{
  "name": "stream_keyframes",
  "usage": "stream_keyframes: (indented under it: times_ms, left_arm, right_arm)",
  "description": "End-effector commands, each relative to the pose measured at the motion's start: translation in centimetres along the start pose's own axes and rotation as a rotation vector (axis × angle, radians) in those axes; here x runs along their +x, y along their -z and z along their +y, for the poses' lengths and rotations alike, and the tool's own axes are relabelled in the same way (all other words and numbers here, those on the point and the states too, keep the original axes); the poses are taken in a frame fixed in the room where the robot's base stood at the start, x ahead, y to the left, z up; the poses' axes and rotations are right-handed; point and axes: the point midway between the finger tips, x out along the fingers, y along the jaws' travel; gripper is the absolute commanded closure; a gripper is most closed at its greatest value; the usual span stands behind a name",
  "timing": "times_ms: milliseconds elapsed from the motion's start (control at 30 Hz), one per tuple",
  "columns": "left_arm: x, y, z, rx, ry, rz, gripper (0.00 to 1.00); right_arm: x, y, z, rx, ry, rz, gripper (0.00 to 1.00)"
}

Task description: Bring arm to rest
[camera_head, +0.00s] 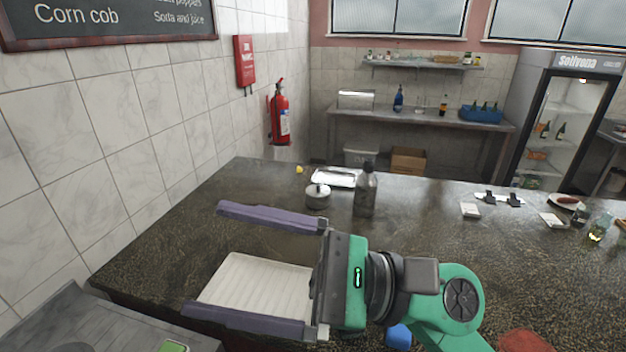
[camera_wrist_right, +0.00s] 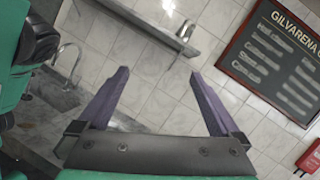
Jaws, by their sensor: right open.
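My right gripper (camera_head: 230,265) is open, its two purple fingers spread wide and pointing left in the head view. It is held over the dark stone counter (camera_head: 150,235), and nothing is between its fingertips. A cream ribbed tray (camera_head: 258,284) lies below and between the fingers in the picture; the gripper body covers its right end. In the right wrist view the open fingers (camera_wrist_right: 158,90) face the white tiled wall, with no object between them. My left gripper is not in view.
A lidded pot (camera_head: 318,196), a dark bottle (camera_head: 366,192) and a metal tray (camera_head: 335,178) stand behind the gripper. Small items and a plate (camera_head: 566,203) lie at the right. A blue object (camera_head: 398,337) is near my arm. The counter's left part is clear.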

Motion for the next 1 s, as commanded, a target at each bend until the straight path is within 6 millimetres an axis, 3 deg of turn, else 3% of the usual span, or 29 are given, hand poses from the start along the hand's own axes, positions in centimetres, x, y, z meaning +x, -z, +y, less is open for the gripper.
stream_keyframes:
  times_ms: [33, 67, 133, 200, 267, 367, 467, 500, 567, 600, 800, 1000]
  left_arm:
    - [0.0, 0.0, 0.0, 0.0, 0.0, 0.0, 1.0]
    - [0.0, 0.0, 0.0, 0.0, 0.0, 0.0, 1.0]
    - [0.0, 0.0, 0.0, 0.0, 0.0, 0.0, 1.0]
    - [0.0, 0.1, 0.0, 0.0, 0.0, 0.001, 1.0]
    - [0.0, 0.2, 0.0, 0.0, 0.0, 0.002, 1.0]
    - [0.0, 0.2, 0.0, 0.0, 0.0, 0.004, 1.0]
    - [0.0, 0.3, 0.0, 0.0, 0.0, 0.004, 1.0]
    - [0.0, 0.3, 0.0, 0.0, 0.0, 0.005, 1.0]
    - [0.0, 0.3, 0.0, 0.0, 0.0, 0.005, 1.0]
    - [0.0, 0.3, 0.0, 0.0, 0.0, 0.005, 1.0]
    - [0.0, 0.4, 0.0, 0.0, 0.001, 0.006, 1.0]
    - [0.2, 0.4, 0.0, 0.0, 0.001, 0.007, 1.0]
  right_arm:
    - [-1.5, -1.4, -3.7, 0.226, 0.188, -0.123, 0.01]
    - [-2.9, -1.8, -6.2, 0.37, 0.305, -0.199, 0.01]
    - [-7.4, -1.1, -11.2, 0.687, 0.558, -0.372, 0.01]
    - [-12.5, 1.6, -14.7, 0.975, 0.787, -0.535, 0.01]
    - [-17.1, 4.8, -16.2, 1.196, 0.974, -0.671, 0.01]
    - [-24.3, 11.0, -15.8, 1.517, 1.277, -0.894, 0.01]
    - [-30.4, 17.3, -12.3, 1.777, 1.583, -1.119, 0.01]
    - [-32.4, 19.6, -10.2, 1.86, 1.705, -1.205, 0.01]
    - [-34.8, 22.3, -6.8, 1.956, 1.88, -1.327, 0.01]
    - [-36.1, 23.8, -4.5, -1.99, -1.978, 1.393, 0.01]
    - [-39.6, 27.8, 6.3, -1.493, -1.782, 1.222, 0.01]
    - [-40.7, 28.9, 15.9, -1.106, -1.652, 1.078, 0.01]
